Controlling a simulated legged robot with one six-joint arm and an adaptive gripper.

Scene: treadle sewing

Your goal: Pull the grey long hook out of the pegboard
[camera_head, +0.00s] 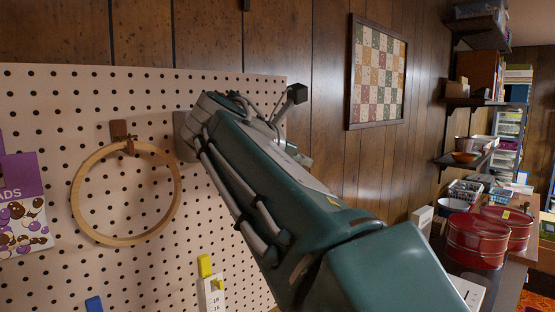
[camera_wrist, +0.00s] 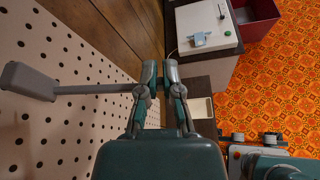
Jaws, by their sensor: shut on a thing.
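The grey long hook (camera_wrist: 95,89) shows in the wrist view as a straight rod with a wide grey base plate (camera_wrist: 28,82) at its left end, in front of the pegboard (camera_wrist: 60,140). My gripper (camera_wrist: 159,78) is shut on the rod's right end. In the head view, part of a grey plate (camera_head: 184,138) shows at the pegboard (camera_head: 60,100), just left of my arm. My arm hides the rod and my fingers there. I cannot tell whether the plate touches the board.
A wooden hoop (camera_head: 78,205) hangs from a brown holder (camera_head: 122,131) close left of the plate. A purple packet (camera_head: 22,205) hangs farther left. Red tins (camera_head: 475,240) stand on a counter at the right. A framed patchwork (camera_head: 378,75) hangs on the wood wall.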

